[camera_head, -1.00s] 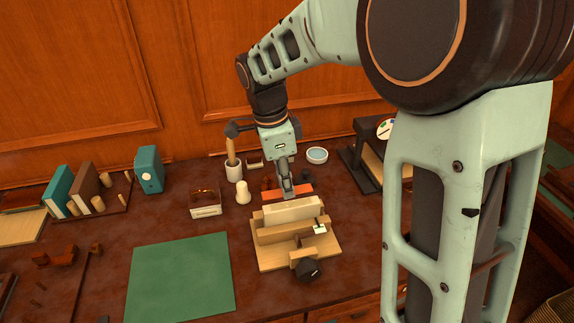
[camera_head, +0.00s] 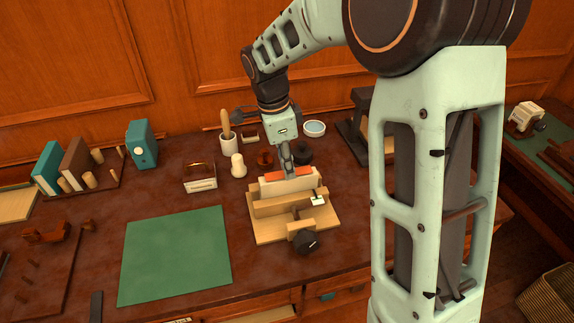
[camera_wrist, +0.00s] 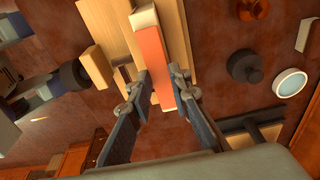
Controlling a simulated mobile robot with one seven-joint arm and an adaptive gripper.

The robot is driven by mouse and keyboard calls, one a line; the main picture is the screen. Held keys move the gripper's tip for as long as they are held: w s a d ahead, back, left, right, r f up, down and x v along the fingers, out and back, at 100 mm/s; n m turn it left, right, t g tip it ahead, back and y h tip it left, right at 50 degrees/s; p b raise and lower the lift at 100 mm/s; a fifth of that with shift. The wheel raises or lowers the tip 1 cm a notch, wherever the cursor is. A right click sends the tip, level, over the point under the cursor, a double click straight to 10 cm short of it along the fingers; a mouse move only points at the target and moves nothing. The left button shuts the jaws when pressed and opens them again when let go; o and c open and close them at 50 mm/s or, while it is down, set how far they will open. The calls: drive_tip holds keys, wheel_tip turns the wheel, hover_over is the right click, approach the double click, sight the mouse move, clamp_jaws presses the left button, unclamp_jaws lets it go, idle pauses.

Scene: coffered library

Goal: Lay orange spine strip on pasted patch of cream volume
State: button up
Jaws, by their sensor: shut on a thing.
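The orange spine strip (camera_head: 275,176) shows in the head view at the top of the cream volume (camera_head: 268,188). The cream volume stands upright, spine up, in the wooden press (camera_head: 322,220). My gripper (camera_head: 287,170) points down and is shut on the strip; in the wrist view my gripper (camera_wrist: 162,82) has a finger on each side of the strip (camera_wrist: 152,55). The strip lies lengthwise along the volume, whose cream end (camera_wrist: 143,17) shows beyond it. I cannot tell whether strip and volume touch. The pasted patch is not visible.
The press's black knob (camera_head: 305,242) faces front. A green mat (camera_head: 175,255) lies to the left. A cream bottle-like object (camera_head: 238,165), a label box (camera_head: 200,178), a brush pot (camera_head: 228,144) and a bowl (camera_head: 314,128) stand nearby. A dark stand (camera_head: 350,140) is at right.

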sight(280, 175)
drive_tip(key=shift+f, duration=0.3)
drive_tip(key=o, duration=0.7)
drive_tip(key=shift+o, duration=0.2)
drive_tip(key=shift+r, duration=0.1)
drive_tip(key=shift+r+p, duration=0.3)
drive_tip(key=shift+r, duration=0.3)
wheel_tip(280, 175, up, 11)
drive_tip(key=a, duration=0.1)
drive_tip(key=shift+s+a, duration=0.2)
drive_tip(key=shift+a, duration=0.2)
